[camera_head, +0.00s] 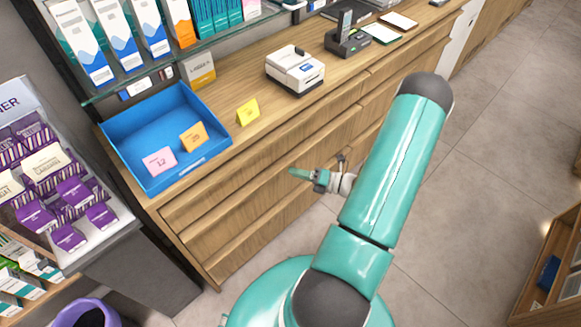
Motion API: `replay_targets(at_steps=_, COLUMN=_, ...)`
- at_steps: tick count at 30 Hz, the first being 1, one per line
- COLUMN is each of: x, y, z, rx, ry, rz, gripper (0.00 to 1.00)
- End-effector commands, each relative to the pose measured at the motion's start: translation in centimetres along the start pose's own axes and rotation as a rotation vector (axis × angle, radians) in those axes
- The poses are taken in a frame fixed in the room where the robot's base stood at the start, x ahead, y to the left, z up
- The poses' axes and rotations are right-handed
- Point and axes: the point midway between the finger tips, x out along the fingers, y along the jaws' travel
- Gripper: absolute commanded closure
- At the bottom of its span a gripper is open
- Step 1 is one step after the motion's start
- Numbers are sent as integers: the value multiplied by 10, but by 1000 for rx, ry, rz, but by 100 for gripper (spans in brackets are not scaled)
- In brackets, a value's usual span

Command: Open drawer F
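The wooden counter (228,98) has a left column of stacked drawers, with a top drawer front (215,182), a middle drawer front (222,213) and a bottom drawer front (240,243). All of these look shut. More fronts continue to the right, partly hidden by my arm. No letter is readable on any front, so I cannot tell which is drawer F. My gripper (298,173) is in front of the left drawers, pointing left. Its fingers are small here, and I cannot see whether they are open or whether they touch a front.
On the counter are a blue tray (128,127) with small cards, a yellow card (248,112), a white printer (295,70) and a card terminal (346,40). A purple-boxed display stand (70,190) and purple bin (85,312) are at left. Tiled floor (480,150) is clear at right.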

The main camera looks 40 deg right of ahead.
Motion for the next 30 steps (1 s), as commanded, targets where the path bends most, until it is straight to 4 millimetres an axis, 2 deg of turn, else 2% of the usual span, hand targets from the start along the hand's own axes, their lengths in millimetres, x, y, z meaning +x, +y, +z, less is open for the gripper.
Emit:
replay_targets(at_steps=1, x=-12, y=-21, z=-5, rx=96, ry=-89, rz=-10, gripper=62)
replay_targets(at_steps=6, x=-42, y=-72, z=-17, rx=345, ry=-338, rz=-17, gripper=62)
replay_targets(at_steps=9, x=-52, y=-88, z=-23, rx=426, ry=-423, rz=-15, gripper=62)
replay_targets(at_steps=13, x=-56, y=-96, z=-25, rx=465, ry=-465, rz=-13, gripper=62)
replay_targets(at_steps=17, x=-45, y=-98, z=-20, rx=466, ry=-465, rz=-12, gripper=62)
replay_targets(at_steps=20, x=-30, y=-99, z=-13, rx=465, ry=-463, rz=-11, gripper=62)
replay_targets(at_steps=30, x=31, y=-107, z=16, rx=463, ry=-461, rz=-12, gripper=62)
